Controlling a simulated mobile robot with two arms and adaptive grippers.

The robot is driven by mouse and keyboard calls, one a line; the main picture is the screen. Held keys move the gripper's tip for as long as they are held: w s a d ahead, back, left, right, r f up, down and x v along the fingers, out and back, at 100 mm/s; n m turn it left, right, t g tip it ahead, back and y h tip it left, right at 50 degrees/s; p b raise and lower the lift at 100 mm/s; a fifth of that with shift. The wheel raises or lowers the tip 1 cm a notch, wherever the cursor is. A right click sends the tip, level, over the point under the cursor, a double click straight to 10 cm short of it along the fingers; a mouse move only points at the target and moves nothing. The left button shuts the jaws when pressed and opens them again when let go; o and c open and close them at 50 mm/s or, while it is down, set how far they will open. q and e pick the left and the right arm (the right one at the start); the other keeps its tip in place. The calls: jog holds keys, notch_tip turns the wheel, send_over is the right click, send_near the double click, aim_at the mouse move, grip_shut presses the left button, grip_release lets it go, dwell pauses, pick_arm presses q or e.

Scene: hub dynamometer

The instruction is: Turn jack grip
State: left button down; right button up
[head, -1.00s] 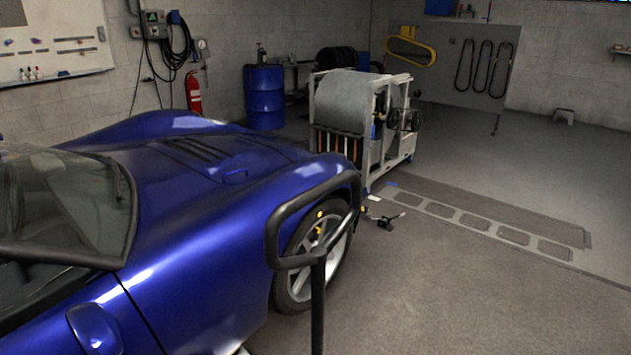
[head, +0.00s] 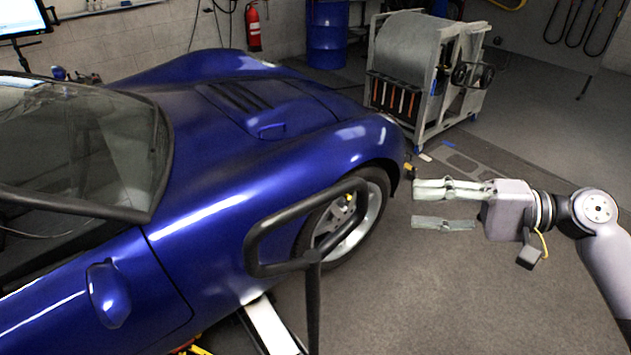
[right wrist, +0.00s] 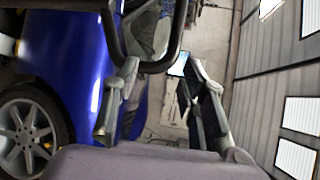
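The jack grip (head: 255,238) is a black tubular loop handle on an upright black post. It stands beside the front wheel of the blue car in the head view. In the right wrist view the black grip bar (right wrist: 156,66) crosses the top, just beyond the fingertips. My right gripper (head: 415,205) comes in from the right, with its two fingers apart and nothing between them. It is to the right of the grip, level and clear of it. In the right wrist view its open fingers (right wrist: 158,70) point toward the bar. My left gripper is not seen.
The blue car (head: 215,190) fills the left side, close behind the grip. A white jack arm (head: 270,325) lies low by the car. A wheeled grey machine (head: 415,75) and a blue drum (head: 327,35) stand at the back. The floor on the right is clear.

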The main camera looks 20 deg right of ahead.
aim_at(320, 202)
jog(key=shift+n+g+y, duration=0.5)
jog(key=shift+n+g, duration=0.1)
jog(key=shift+g, duration=0.1)
jog(key=w+a+p, duration=0.1)
jog(key=a, duration=0.4)
jog(key=w+a+p, duration=0.2)
jog(key=a, duration=0.3)
jog(key=w+a+r+p, duration=0.1)
jog(key=w+a+p, duration=0.1)
jog(key=a, duration=0.3)
jog(key=shift+w+a, duration=0.1)
jog(key=shift+a, duration=0.25)
jog(key=shift+f+p+x, duration=0.2)
jog(key=shift+p+x, duration=0.4)
jog(key=shift+x, duration=0.4)
grip_shut()
